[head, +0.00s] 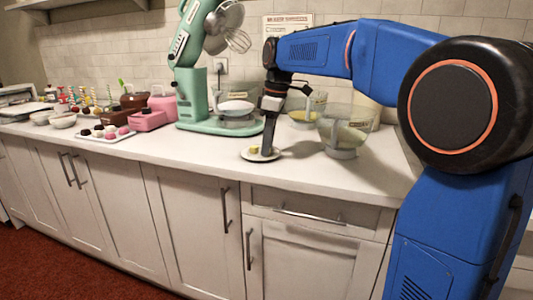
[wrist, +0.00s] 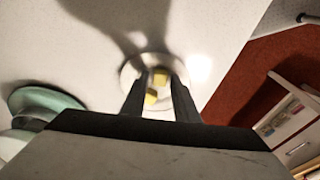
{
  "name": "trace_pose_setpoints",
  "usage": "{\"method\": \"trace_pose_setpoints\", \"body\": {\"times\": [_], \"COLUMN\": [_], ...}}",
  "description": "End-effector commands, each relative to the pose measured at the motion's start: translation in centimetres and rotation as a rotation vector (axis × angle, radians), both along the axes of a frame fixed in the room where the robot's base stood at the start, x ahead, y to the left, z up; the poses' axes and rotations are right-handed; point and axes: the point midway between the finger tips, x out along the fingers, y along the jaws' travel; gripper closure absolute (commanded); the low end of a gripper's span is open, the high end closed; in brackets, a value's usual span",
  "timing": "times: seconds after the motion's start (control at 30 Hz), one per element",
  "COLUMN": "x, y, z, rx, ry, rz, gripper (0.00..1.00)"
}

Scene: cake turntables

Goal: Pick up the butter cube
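A small white plate (head: 274,157) lies near the counter's front edge. A yellow butter cube (head: 253,150) shows on it in the head view, just left of my fingertips. In the wrist view the plate (wrist: 127,73) holds two yellow pieces: one butter cube (wrist: 162,76) lies between my fingertips and another (wrist: 151,97) lies closer to the left finger. My gripper (wrist: 162,82) points down over the plate, its fingers apart with a gap between them. In the head view my gripper (head: 266,151) hides part of the plate. I cannot tell whether the fingers touch a cube.
A mint-green stand mixer (head: 190,85) stands left of the plate. A glass bowl (head: 345,130) on a stand is close on the right. The counter front left of the plate is clear.

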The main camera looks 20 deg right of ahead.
Motion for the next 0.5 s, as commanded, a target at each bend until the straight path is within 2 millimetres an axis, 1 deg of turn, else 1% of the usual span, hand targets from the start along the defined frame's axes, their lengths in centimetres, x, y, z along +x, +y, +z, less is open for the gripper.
{"method": "trace_pose_setpoints", "body": {"times": [0.1, 0.27, 0.3, 0.4, 0.5], "x": [0.03, 0.03, 0.03, 0.03, 0.03], "y": [0.07, 0.06, 0.06, 0.06, 0.06], "z": [-0.41, -0.39, -0.39, -0.38, -0.38], "rx": [0.000, 0.000, 0.000, 0.000, 0.000], "ry": [0.000, 0.000, 0.000, 0.000, 0.000], "rz": [0.000, 0.000, 0.000, 0.000, 0.000], "gripper": [0.72, 0.72, 0.77, 1.00, 1.00]}}
